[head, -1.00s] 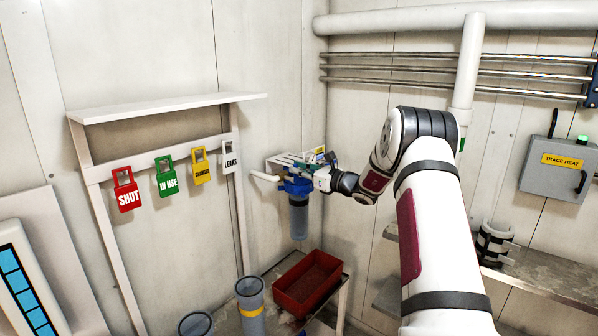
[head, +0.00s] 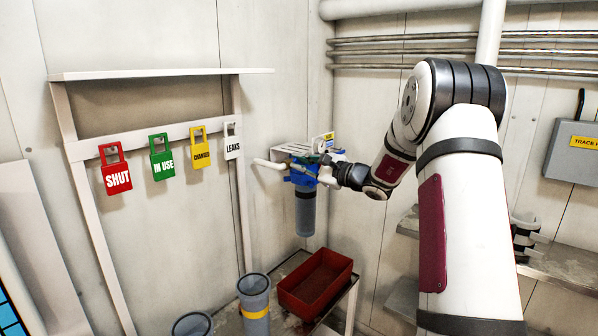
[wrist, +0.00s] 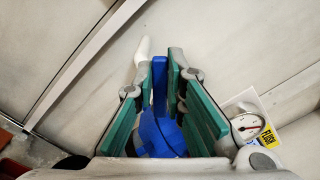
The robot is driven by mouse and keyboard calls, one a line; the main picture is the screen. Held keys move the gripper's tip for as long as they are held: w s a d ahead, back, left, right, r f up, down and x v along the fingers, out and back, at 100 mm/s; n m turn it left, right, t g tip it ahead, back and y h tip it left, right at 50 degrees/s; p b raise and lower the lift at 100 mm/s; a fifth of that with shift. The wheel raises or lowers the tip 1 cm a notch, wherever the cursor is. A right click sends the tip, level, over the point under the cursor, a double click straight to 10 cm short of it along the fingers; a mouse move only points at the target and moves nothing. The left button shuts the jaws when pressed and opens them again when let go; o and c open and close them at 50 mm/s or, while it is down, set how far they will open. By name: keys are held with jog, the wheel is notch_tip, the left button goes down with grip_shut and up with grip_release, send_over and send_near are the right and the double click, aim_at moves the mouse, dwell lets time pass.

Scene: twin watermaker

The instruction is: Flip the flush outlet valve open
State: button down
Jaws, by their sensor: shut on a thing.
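A blue filter head with a grey cylinder housing (head: 305,212) hangs on the wall in the head view, with a white pipe (head: 268,164) reaching left from it. My gripper (head: 322,172) is at the right side of this blue head. In the wrist view, my gripper (wrist: 161,82) has its green-padded fingers on either side of a narrow upright blue piece (wrist: 159,78), which looks like the valve's lever. A wider blue body (wrist: 160,135) shows below it. The fingers hide how the lever joins the valve and its exact angle.
A gauge (wrist: 247,124) and a yellow FLUSH label (wrist: 268,134) sit right of the fingers. A red bin (head: 315,280) stands below the filter. Several coloured tags, including a red SHUT tag (head: 115,170), hang at left under a shelf (head: 160,74).

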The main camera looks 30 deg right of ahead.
jog(key=f+n+b, duration=0.1)
jog(key=n+b, duration=0.1)
jog(key=b, duration=0.3)
jog(key=f+n+b, duration=0.1)
jog(key=n+b, duration=0.2)
jog(key=b, duration=0.2)
jog(key=a+f+n+b, duration=0.1)
jog(key=n+b, duration=0.1)
jog(key=b, duration=0.4)
jog(key=shift+s+f+n, duration=0.1)
jog(key=shift+s+n, duration=0.1)
jog(key=shift+n, duration=0.2)
jog(key=shift+n+b, duration=0.3)
jog(key=shift+b, duration=0.4)
jog(key=c, duration=1.9)
grip_release()
jog(key=v, duration=1.2)
